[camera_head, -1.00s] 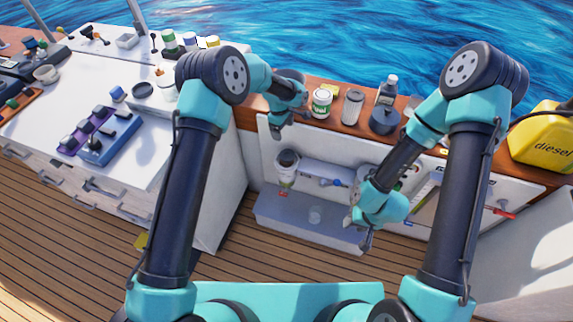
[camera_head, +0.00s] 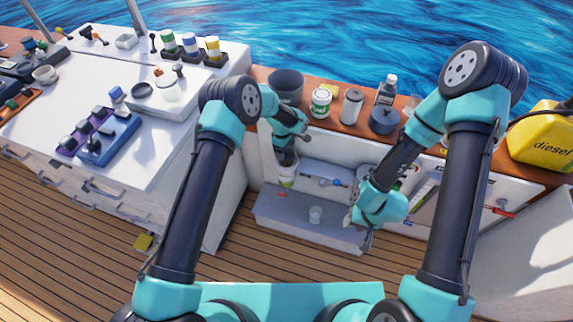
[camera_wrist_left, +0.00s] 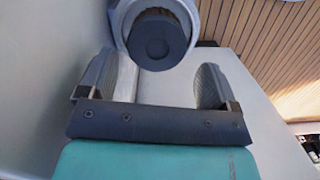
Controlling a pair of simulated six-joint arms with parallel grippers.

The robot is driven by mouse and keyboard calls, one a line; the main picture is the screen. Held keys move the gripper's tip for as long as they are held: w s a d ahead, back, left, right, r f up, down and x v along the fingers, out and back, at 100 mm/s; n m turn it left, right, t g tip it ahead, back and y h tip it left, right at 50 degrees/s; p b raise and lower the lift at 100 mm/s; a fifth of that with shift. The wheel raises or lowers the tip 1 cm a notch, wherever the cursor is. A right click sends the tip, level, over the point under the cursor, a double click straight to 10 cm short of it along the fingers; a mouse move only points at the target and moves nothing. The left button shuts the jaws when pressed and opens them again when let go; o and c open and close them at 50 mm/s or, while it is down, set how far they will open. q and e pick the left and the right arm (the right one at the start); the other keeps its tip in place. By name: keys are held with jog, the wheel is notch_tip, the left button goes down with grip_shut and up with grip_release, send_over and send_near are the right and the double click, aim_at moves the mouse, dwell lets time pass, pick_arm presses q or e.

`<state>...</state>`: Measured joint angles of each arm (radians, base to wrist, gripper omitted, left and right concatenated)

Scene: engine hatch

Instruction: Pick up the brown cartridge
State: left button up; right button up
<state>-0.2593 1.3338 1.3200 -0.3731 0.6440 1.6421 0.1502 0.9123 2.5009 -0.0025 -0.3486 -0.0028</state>
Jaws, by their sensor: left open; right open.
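A dark round cylinder end (camera_wrist_left: 155,40), possibly the brown cartridge, stands inside a pale ring (camera_wrist_left: 190,12) at the top of the left wrist view; its colour reads nearly black. In the head view a dark-topped filter unit (camera_head: 287,172) is mounted on the hatch wall, its upper part partly covered by my left gripper (camera_head: 284,147). My left gripper is open, and in the left wrist view its jaws (camera_wrist_left: 158,84) are empty, with the cylinder beyond them. My right gripper (camera_head: 360,232) is open, low in front of the hatch to the right.
A dark pot (camera_head: 286,86), a white-green jar (camera_head: 321,102) and bottles line the wooden rail above. A white counter (camera_head: 110,160) stands left. A yellow diesel can (camera_head: 545,138) sits at right.

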aim_at(286, 155)
pick_arm(q)
jog(key=shift+f, duration=0.1)
jog(key=shift+d+f, duration=0.15)
jog(key=shift+f, duration=1.1)
jog(key=shift+d+f, duration=0.15)
jog(key=shift+f, duration=1.1)
jog(key=shift+c, duration=0.3)
jog(key=c, duration=0.9)
